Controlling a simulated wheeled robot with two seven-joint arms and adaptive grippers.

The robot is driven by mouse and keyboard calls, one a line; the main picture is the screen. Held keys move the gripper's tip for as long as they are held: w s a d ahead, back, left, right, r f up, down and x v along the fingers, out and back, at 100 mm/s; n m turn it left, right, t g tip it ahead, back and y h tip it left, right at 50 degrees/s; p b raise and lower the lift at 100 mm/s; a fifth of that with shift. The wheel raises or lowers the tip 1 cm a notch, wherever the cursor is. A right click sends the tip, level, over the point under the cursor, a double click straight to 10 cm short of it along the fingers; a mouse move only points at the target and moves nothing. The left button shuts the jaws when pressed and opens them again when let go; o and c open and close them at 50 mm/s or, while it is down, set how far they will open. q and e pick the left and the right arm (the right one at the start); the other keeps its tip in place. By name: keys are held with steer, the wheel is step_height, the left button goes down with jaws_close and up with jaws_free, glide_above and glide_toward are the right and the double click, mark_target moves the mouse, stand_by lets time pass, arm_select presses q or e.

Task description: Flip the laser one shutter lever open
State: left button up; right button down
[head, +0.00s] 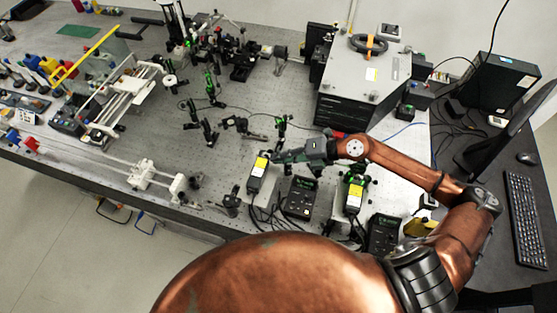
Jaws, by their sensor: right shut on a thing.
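A black laser box (257,175) with a yellow and white label stands near the front edge of the optical table. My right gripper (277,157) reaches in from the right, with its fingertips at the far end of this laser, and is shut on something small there. This looks to be the shutter lever, but the fingers hide it and I cannot tell its position. A second, similar laser box (354,195) stands to the right, beneath my right arm. I see no left gripper.
Black controller boxes (300,198) and cables stand near the front edge. Several optics posts (209,130) stand beyond the laser. A large grey instrument (362,88) stands behind my right arm. A monitor, a computer (501,82) and a keyboard (526,207) are at the right.

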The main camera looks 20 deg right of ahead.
arm_select(q)
steer(key=shift+f, duration=0.3)
arm_select(e)
steer(key=shift+w, duration=0.1)
steer(key=c, duration=2)
jaws_free()
steer(key=shift+d, duration=0.1)
steer(key=v, duration=1.2)
steer(key=shift+f, duration=0.1)
arm_select(q)
steer(key=shift+r, duration=0.1)
